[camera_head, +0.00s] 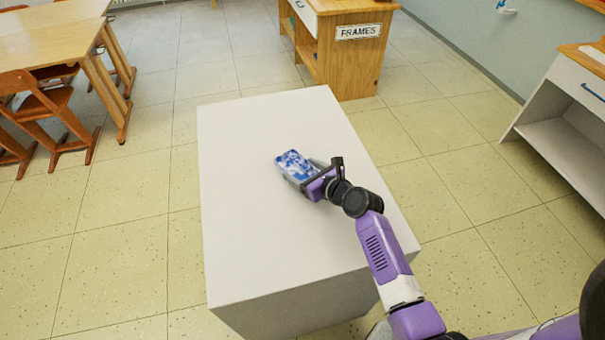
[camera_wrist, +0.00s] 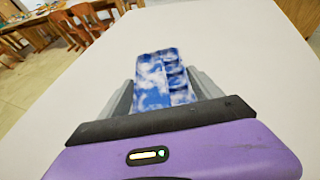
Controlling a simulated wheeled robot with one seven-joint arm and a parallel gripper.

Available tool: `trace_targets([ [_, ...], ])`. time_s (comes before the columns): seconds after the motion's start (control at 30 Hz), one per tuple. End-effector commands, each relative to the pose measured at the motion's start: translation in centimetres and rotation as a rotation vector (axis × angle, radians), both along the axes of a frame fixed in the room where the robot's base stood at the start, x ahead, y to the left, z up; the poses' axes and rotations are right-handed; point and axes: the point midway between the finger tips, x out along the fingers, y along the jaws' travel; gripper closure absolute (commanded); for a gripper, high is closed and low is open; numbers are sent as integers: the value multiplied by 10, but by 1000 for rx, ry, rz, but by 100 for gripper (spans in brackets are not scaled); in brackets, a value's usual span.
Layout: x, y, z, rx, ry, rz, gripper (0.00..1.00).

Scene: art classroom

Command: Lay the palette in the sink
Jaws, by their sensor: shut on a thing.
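The palette (camera_head: 292,162) is a small flat piece with a blue and white cloudy pattern. It also shows in the wrist view (camera_wrist: 153,80), between the two grey fingers. My gripper (camera_head: 303,174) is shut on it, over the middle of the white block-shaped table (camera_head: 250,220). The near end of the palette is hidden by the gripper's dark bar. I cannot tell whether the palette touches the white top or is held just above it. No sink shows in either view.
A wooden cabinet labelled FRAMES (camera_head: 350,60) stands beyond the white block. Wooden tables (camera_head: 50,40) and chairs (camera_head: 45,105) are at the upper left. A white shelf unit (camera_head: 565,130) stands at the right. Tiled floor (camera_head: 120,230) left of the block is clear.

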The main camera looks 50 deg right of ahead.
Motion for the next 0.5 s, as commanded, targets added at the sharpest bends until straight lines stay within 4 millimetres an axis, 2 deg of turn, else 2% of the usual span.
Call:
trace_targets([
  [0.1,0,0,-7,0,0,0,67],
  [0.47,0,0,-10,-1,0,0,67],
  [0.5,0,0,-9,-1,-1,0,18],
])
